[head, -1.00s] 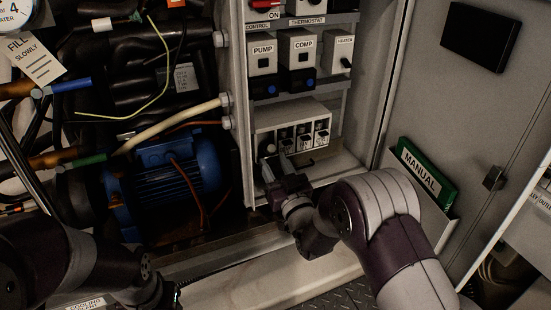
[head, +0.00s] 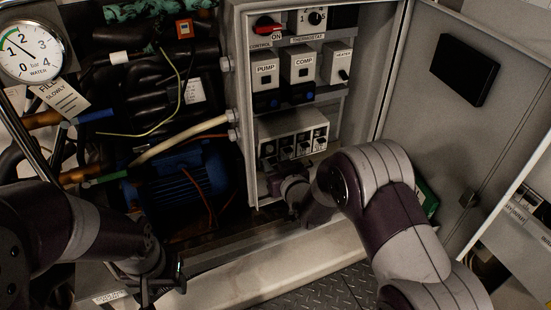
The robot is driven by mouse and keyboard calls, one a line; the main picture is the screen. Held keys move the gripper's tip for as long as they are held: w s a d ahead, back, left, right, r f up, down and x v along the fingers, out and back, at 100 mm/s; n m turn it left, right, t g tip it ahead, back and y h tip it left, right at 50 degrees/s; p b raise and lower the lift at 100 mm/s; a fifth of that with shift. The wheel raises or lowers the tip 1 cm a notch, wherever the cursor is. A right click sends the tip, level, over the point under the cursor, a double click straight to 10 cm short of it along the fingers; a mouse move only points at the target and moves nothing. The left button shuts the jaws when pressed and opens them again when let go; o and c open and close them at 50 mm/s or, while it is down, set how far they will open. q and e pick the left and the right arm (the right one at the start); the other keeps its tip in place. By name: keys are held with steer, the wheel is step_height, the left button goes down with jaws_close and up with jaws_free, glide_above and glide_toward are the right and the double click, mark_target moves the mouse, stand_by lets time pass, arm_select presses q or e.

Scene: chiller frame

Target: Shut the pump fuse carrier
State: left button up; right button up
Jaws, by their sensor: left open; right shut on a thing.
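The white fuse block (head: 293,138) sits low in the open electrical box in the head view, with several small carriers in a row. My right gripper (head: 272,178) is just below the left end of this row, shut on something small. This looks like the pump fuse carrier, at the leftmost place. The carrier is dark and mostly hidden by the fingers, so its exact tilt cannot be told. My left gripper (head: 168,283) is open and empty at the lower left, well away from the fuse block.
PUMP (head: 265,69), COMP (head: 302,63) and HEATER (head: 337,62) switch units sit above the fuse block. A blue motor (head: 178,185) and pipes are left of the box. The open door (head: 420,120) stands right. A pale ledge (head: 300,262) runs below.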

steer(key=shift+r, duration=0.1)
stand_by(0.3)
steer(key=o, duration=0.7)
steer(key=shift+o, duration=0.2)
steer(key=p+v, duration=0.3)
steer(key=v, duration=0.9)
steer(key=shift+s+r, duration=0.2)
steer(key=shift+s, duration=0.05)
